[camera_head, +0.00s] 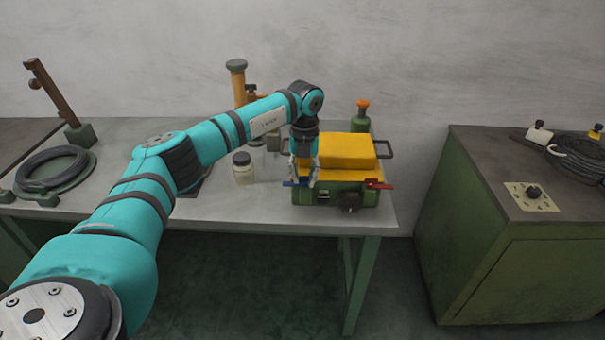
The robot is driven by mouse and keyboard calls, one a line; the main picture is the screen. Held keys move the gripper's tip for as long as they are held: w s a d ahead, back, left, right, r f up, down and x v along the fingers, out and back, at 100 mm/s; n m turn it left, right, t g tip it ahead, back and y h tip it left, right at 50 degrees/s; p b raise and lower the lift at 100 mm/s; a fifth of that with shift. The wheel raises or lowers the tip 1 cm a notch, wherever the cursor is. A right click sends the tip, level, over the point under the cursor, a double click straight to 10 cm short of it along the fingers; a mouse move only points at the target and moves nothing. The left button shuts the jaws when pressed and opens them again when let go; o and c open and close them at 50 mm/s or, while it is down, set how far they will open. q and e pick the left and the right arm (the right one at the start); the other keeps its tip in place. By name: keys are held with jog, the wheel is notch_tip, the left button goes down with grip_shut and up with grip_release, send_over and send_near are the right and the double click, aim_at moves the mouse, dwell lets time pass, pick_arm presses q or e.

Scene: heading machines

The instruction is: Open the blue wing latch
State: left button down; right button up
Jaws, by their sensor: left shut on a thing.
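The blue wing latch (289,183) is at the left front of a green and yellow machine (348,151) on the workbench. Only its left end shows clearly. My left gripper (302,178) points down at the latch and is shut on it, covering part of it. A red wing latch (379,184) sits at the right front of the same machine. A dark round knob (349,202) is on the machine's front between them. My right gripper is not in view.
A dark-lidded jar (243,168) stands left of the machine. A green bottle with an orange cap (361,118) and an orange column (239,84) stand behind. A coiled hose (52,168) lies at the left. A green cabinet (490,265) stands across a gap at the right.

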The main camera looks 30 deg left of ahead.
pick_arm(q)
jog(key=shift+w+d, duration=0.1)
jog(key=shift+d, duration=0.3)
jog(key=c, duration=1.6)
grip_release()
jog(key=o, duration=0.7)
jog(key=shift+w+d, duration=0.2)
jog(key=shift+s+a, duration=0.1)
jog(key=shift+a, duration=0.15)
jog(key=shift+a+r, duration=0.1)
jog(key=shift+r, duration=0.15)
jog(key=r, duration=1.1)
jog(key=shift+d+r, duration=0.2)
jog(key=shift+r, duration=0.1)
